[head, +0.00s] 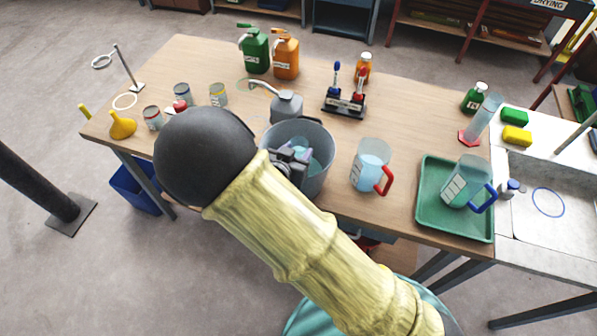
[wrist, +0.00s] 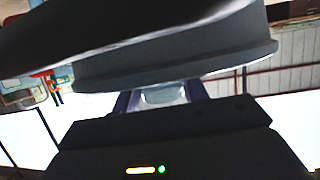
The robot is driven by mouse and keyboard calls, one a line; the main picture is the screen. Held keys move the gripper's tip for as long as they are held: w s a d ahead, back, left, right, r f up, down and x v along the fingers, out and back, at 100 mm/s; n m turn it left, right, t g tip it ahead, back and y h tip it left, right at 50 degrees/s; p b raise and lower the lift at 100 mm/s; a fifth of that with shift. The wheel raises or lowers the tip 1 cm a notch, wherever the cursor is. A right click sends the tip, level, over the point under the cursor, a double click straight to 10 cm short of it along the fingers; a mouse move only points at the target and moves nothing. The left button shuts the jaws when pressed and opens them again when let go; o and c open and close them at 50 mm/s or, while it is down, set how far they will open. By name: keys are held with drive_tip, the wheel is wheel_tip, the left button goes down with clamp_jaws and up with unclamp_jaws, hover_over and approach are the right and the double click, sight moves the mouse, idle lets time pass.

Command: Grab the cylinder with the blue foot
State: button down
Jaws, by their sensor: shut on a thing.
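My gripper (head: 289,160) is at the grey bucket (head: 325,182) on the table, over its opening, and partly hidden by my own arm. In the wrist view the two fingers (wrist: 163,97) are closed on a pale, translucent thing (wrist: 164,94). Only a small part of it shows, and I cannot make out a blue foot on it. A clear cylinder (head: 485,116) with a red foot stands at the right end of the table, apart from my gripper. No blue foot can be made out elsewhere in the head view.
A jug (head: 369,170) with a red handle stands just right of the bucket. A green tray (head: 429,218) holds a blue-handled jug (head: 462,182). A grey wash bottle (head: 286,106), a small rack (head: 343,104) and two jerrycans stand behind. Tins and a yellow funnel (head: 122,125) are left.

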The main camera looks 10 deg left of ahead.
drive_tip(key=shift+r, duration=0.15)
wheel_tip(320, 180, up, 10)
idle(0.6)
idle(0.5)
